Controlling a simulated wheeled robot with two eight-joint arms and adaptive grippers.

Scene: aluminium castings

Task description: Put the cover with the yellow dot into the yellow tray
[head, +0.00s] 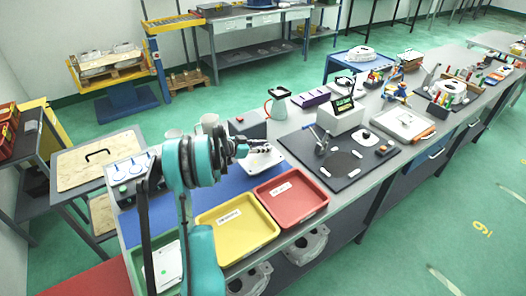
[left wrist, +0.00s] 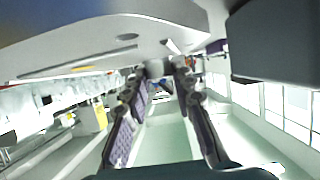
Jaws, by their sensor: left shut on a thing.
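My left gripper (head: 262,147) reaches over the back of the blue mat and is shut on a pale metal cover (head: 262,160). In the left wrist view the fingers (left wrist: 163,68) meet the edge of this large pale plate (left wrist: 110,45), which has holes in it. No coloured dot can be made out on it. The yellow tray (head: 222,246) lies empty except for a label, in front of and left of the held cover. My right gripper is not in view.
A red tray (head: 305,214) with a label lies right of the yellow one, close beside it. A green tray (head: 139,265) at the left holds a white cover with a green dot (head: 163,273). A dark mat (head: 345,160) and a coffee pot (head: 277,103) stand beyond.

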